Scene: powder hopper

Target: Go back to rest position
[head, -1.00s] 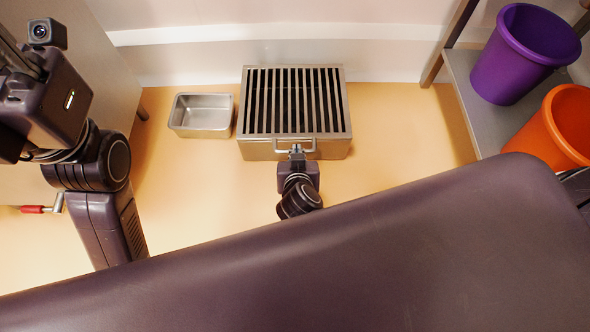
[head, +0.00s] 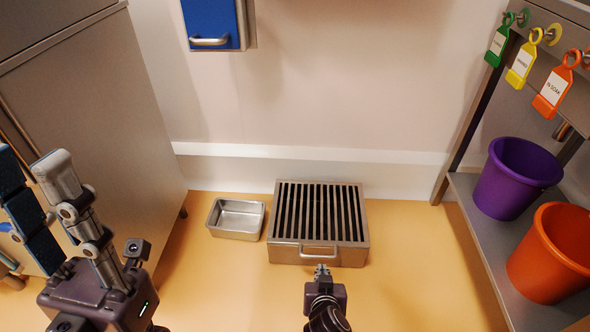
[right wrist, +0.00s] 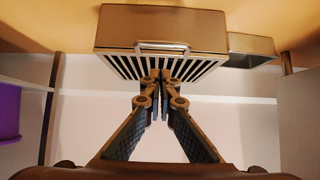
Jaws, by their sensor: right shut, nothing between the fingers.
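My right gripper (head: 321,268) is shut and empty. In the head view its tips sit just in front of the handle of a grey metal box with a slatted grate top (head: 291,254). In the right wrist view the closed fingertips (right wrist: 160,76) overlap the picture of the grate, and the box (right wrist: 205,30) and its handle (right wrist: 162,47) show beyond them. My left gripper (head: 35,178) is raised at the left edge of the head view. Its fingertips look apart, with nothing seen between them.
A small open metal tray (head: 237,233) stands left of the grated box. A purple bucket (head: 510,180) and an orange bucket (head: 548,250) stand on a right-hand shelf, with tags (head: 520,66) above. A grey cabinet (head: 110,110) is at left. A blue wall box (head: 210,20) hangs behind.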

